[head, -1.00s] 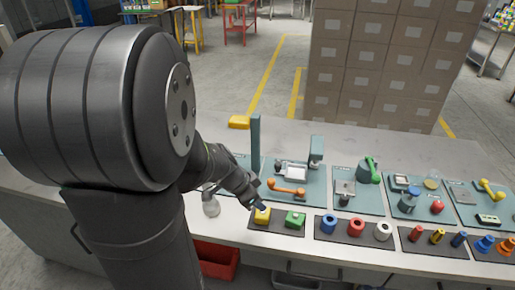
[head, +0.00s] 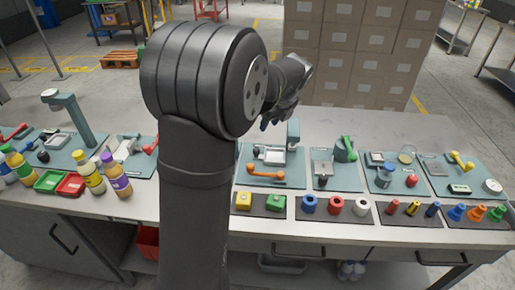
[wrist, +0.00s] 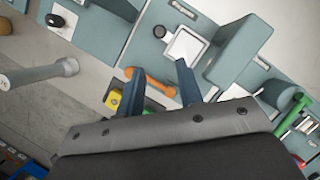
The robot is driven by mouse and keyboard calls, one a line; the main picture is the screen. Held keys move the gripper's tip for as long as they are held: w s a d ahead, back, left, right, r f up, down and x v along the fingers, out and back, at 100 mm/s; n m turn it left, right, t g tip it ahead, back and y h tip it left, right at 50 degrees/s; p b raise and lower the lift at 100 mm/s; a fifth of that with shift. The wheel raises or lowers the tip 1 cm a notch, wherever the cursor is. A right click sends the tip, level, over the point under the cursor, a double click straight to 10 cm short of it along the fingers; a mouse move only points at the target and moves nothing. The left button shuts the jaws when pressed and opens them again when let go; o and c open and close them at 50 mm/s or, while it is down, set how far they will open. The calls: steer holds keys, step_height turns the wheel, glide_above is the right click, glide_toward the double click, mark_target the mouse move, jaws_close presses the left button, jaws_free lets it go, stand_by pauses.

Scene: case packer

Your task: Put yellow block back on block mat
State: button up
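The yellow block (head: 243,200) sits on the left part of the dark block mat (head: 259,210), beside the green block (head: 275,201). My gripper (head: 267,124) is raised above the back of the bench, well clear of the blocks. In the wrist view its two fingers (wrist: 160,68) are apart with nothing held between them.
A teal station with an orange handle (head: 266,175) and a square plate lies behind the mat. Dark mats with rings (head: 335,204) and coloured pegs lie to the right. Bottles (head: 117,175) and trays stand at left. Stacked boxes (head: 355,60) stand behind the bench.

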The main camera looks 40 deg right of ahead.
mark_target(257, 149)
steer(key=x, duration=1.6)
steer(key=shift+s, duration=0.1)
